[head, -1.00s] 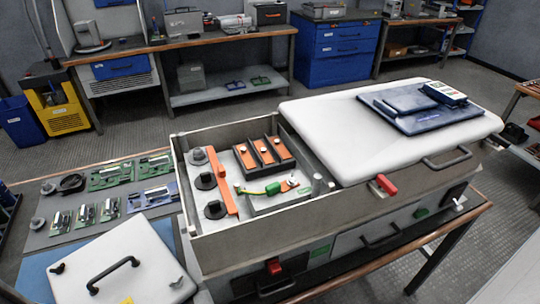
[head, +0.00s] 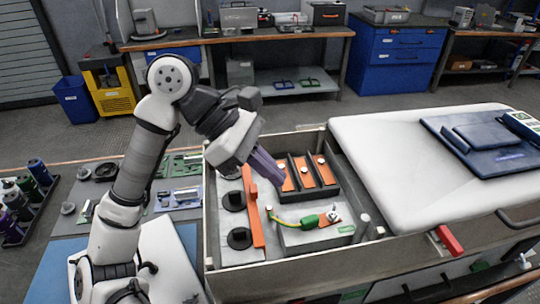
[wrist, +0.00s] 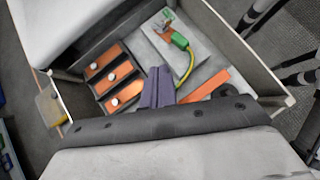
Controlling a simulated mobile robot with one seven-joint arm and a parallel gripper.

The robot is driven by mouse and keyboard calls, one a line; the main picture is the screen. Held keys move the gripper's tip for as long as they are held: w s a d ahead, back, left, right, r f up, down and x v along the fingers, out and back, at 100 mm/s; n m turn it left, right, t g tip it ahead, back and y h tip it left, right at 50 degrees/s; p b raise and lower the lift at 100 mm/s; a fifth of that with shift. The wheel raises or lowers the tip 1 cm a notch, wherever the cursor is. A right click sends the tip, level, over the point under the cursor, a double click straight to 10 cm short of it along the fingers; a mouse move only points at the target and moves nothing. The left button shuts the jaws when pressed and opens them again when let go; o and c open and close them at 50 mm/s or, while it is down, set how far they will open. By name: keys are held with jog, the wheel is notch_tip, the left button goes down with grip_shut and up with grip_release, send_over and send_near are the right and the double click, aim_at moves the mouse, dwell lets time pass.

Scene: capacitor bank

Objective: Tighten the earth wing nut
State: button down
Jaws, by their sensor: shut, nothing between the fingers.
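The earth wing nut (head: 333,215) is a small pale metal part on an orange lug at the end of a green and yellow earth cable (head: 295,222). It sits on a raised grey block (head: 310,237) inside the open metal case (head: 368,262). In the wrist view the wing nut (wrist: 167,14) is near the top edge, and its wings are too small to read clearly. My gripper (head: 277,180) has purple fingers closed together, with nothing between them. It hangs above the case, back and left of the nut and apart from it. In the wrist view the fingers (wrist: 158,82) point toward the block.
Orange bars with white studs (head: 303,172) stand between dark dividers beside my gripper. An upright orange strip (head: 252,205) and black round terminals (head: 239,238) are at left in the case. A white lid (head: 400,150) covers the right side. The case walls rise around the parts.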

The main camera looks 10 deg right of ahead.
aim_at(332, 210)
jog(key=p+x, duration=0.1)
jog(key=x, duration=0.4)
jog(key=shift+s+d+f, duration=0.15)
jog(key=shift+s+d, duration=0.05)
jog(key=shift+d, duration=0.1)
jog(key=d+p, duration=0.1)
jog(key=s+d+p, duration=0.1)
jog(key=d, duration=0.1)
jog(key=shift+s, duration=0.1)
jog(key=shift+s+d, duration=0.15)
jog(key=shift+d, duration=0.15)
